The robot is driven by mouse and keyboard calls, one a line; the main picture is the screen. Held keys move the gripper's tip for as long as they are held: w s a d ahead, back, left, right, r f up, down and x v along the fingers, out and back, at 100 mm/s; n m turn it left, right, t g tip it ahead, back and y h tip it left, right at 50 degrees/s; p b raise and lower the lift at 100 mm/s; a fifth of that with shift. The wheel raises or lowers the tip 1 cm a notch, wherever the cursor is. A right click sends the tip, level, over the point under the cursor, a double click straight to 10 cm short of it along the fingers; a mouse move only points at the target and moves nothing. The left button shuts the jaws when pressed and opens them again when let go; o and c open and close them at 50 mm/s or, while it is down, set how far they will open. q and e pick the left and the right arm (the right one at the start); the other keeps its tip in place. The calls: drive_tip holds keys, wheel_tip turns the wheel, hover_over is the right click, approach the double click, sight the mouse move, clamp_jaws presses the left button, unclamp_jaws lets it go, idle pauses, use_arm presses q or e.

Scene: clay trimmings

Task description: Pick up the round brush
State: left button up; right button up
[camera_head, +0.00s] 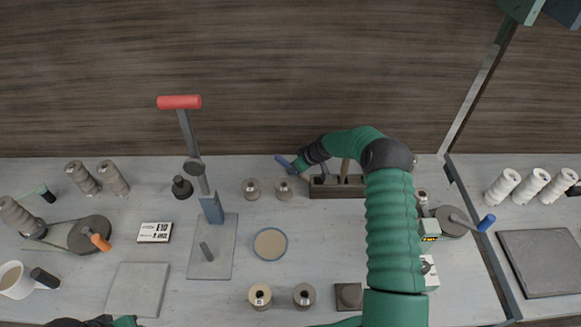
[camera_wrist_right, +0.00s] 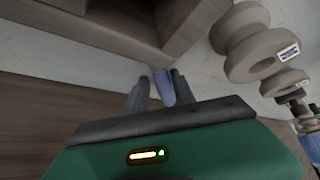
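A blue handle (camera_head: 283,161), possibly the round brush's, points up and left beside my right gripper (camera_head: 299,165). In the right wrist view, a blue piece (camera_wrist_right: 163,88) shows between the two dark fingers of my right gripper (camera_wrist_right: 157,88). The fingers are apart; I cannot tell whether they press on it. The brush's head is not clearly visible. A dark wooden holder (camera_head: 336,191) stands just right of the gripper, under my arm, with a wooden-handled tool (camera_head: 345,167) upright in it. Only a bit of my left gripper (camera_head: 100,322) shows at the bottom edge.
Two small spools (camera_head: 252,188) stand left of the holder. A round blue-rimmed disc (camera_head: 270,244) lies in the middle of the table. A lever press with a red grip (camera_head: 179,102) stands farther left. A hand wheel (camera_head: 452,222) is at right. Part of the holder is hidden by my arm.

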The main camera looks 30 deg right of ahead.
drive_tip(key=shift+a, duration=0.25)
clamp_jaws()
use_arm(q)
drive_tip(key=shift+a, duration=0.25)
drive_tip(key=shift+d, duration=0.15)
use_arm(e)
drive_tip(key=shift+d, duration=0.15)
use_arm(q)
drive_tip(key=shift+f, duration=0.1)
use_arm(e)
drive_tip(key=shift+s+r+b, duration=0.1)
drive_tip(key=shift+r+b, duration=0.05)
drive_tip(key=shift+b, duration=0.15)
wheel_tip(320, 180, up, 10)
drive_tip(key=r+b, duration=0.1)
use_arm(q)
drive_tip(key=b+x, duration=0.2)
drive_tip(key=x, duration=0.1)
drive_tip(key=s+b+x, duration=0.1)
drive_tip(key=b+x, duration=0.1)
drive_tip(key=shift+f, duration=0.5)
use_arm(e)
drive_tip(key=s+a, duration=0.5)
drive_tip(key=s, duration=0.3)
drive_tip(key=s+a, duration=0.5)
drive_tip(key=s, duration=0.4)
drive_tip(key=shift+a, duration=0.25)
